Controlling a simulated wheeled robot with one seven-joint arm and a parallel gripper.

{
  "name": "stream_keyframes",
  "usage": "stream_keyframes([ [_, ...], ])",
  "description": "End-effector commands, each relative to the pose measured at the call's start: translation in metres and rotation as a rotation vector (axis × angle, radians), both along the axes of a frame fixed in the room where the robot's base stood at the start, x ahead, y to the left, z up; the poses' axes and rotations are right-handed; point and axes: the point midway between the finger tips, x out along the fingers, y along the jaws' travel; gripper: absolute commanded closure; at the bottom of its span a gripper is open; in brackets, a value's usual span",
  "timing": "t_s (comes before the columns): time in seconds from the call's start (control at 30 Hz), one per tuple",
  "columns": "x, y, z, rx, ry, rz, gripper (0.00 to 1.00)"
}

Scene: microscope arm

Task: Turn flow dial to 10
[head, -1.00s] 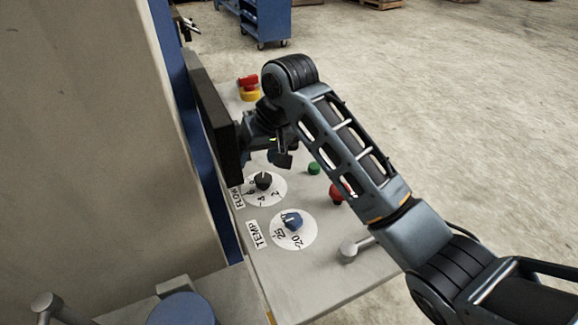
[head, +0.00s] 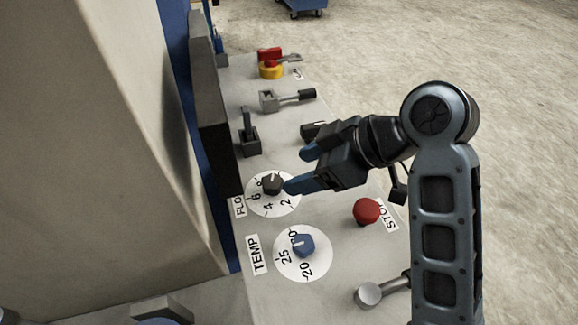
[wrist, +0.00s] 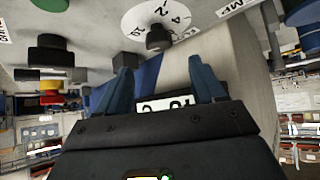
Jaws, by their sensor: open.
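The flow dial is a black knob (head: 272,184) on a white disc (head: 262,207) printed with numbers, beside a partly hidden FLOW label (head: 239,206).
A blue TEMP knob (head: 303,245) sits nearer on the panel. A red STOP button (head: 367,210) and a lever (head: 370,294) lie to the right. Farther back are a black toggle (head: 249,138), a grey lever (head: 285,99) and a red-yellow switch (head: 270,65). A dark screen (head: 211,125) borders the left.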

Motion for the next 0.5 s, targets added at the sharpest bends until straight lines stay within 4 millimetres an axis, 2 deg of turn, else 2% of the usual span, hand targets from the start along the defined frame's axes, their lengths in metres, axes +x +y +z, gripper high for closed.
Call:
stream_keyframes([
  [0.17,0.001,0.009,-0.010,-0.002,-0.005,0.013,0.31],
  [0.5,0.015,0.042,-0.045,-0.002,-0.005,0.011,0.31],
])
